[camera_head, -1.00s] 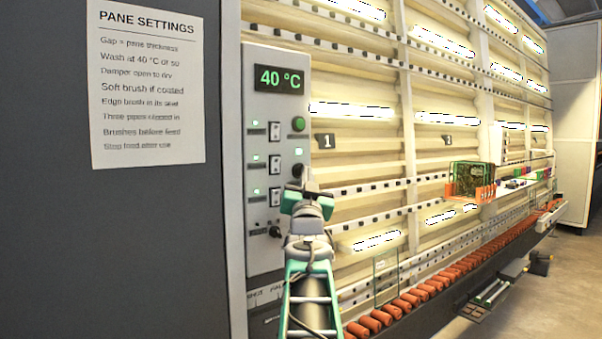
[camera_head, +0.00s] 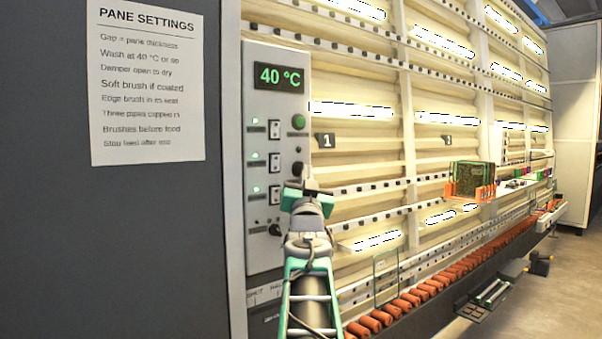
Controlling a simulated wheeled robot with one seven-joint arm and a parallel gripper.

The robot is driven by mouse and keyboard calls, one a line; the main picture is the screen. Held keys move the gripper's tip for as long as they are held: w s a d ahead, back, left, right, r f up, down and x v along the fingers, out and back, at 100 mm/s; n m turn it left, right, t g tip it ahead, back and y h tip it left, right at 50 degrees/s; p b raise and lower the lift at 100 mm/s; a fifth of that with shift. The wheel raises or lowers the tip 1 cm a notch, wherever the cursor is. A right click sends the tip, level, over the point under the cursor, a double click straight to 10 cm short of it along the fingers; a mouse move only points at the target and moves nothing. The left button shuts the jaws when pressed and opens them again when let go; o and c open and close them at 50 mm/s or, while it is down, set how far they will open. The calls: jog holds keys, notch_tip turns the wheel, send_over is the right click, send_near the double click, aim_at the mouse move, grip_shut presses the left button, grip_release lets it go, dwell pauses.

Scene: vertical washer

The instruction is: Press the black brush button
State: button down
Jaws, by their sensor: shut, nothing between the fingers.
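The black brush button (camera_head: 297,168) is a small dark round button on the right side of the grey control panel (camera_head: 258,60). It sits below a green button (camera_head: 298,121) and a small round lamp (camera_head: 298,151). My gripper (camera_head: 304,182) is shut and empty, pointing at the panel just below and in front of the black button. It partly covers the button's lower edge. I cannot tell whether the fingertips touch it.
Rocker switches (camera_head: 274,129) with small green lights run down the panel's left, above a black knob (camera_head: 275,228). The display (camera_head: 279,77) reads 40 °C. A settings sheet (camera_head: 147,85) hangs at left.

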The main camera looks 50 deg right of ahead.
jog(key=shift+s+a+b, duration=0.1)
jog(key=shift+s+b, duration=0.25)
jog(key=shift+s, duration=0.2)
jog(key=s+b, duration=0.2)
jog(key=s+a+b, duration=0.1)
jog(key=s+b, duration=0.1)
jog(key=s, duration=0.1)
dwell(0.7)
